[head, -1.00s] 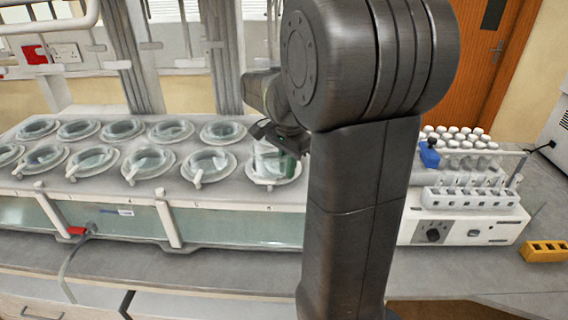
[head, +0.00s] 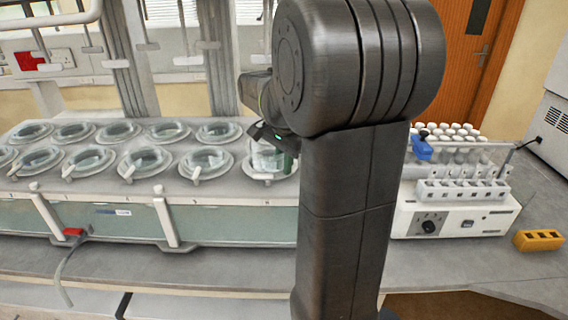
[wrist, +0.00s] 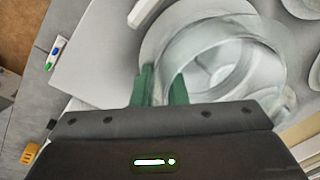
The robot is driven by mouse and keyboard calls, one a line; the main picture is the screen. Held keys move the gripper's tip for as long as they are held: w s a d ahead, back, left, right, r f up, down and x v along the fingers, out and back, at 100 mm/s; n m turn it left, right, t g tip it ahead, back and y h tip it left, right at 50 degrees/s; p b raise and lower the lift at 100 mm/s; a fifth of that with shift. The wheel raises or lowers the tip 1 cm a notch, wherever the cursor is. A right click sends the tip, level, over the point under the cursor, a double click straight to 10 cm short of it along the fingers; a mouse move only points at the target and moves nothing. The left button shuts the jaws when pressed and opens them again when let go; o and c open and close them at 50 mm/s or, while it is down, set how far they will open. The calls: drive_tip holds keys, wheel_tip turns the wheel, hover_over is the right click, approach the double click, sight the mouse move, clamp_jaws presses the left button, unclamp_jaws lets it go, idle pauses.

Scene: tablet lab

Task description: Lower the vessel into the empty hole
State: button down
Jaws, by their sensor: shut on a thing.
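My gripper (wrist: 161,88) is shut on the wall of the clear glass vessel (wrist: 228,72), with one green finger on each side of the wall. In the head view the vessel (head: 265,157) stands upright at the front right position of the bath (head: 215,222). Its lower part overlaps the pale ring of the hole (head: 270,176); how deep it sits is hard to tell. In the wrist view the vessel looks slightly off-centre from the pale ring (wrist: 150,48) around it. My arm hides the area just right of the vessel.
Several other positions in the bath hold glass vessels (head: 145,160). Metal posts and shafts rise behind them. To the right stand a white rack unit (head: 455,215) with capped tubes and a yellow block (head: 538,240). A pen-like item (wrist: 56,52) lies on the bench in the wrist view.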

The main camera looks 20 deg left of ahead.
drive_tip(key=c, duration=1.4)
unclamp_jaws()
drive_tip(key=shift+g, duration=0.5)
drive_tip(key=f, duration=0.2)
drive_tip(key=s+f, duration=0.1)
drive_tip(key=f, duration=0.1)
drive_tip(key=shift+s+d, duration=0.15)
drive_tip(key=shift+o, duration=0.2)
wheel_tip(320, 180, up, 18)
drive_tip(key=t, duration=0.1)
drive_tip(key=shift+d, duration=0.15)
drive_tip(key=shift+f, duration=0.1)
approach(284, 178)
drive_tip(key=shift+g, duration=0.3)
drive_tip(key=w+f, duration=0.1)
drive_tip(key=w+a+f, duration=0.1)
drive_tip(key=f, duration=0.1)
drive_tip(key=w+f, duration=0.1)
drive_tip(key=f, duration=0.1)
drive_tip(key=shift+a+f, duration=0.15)
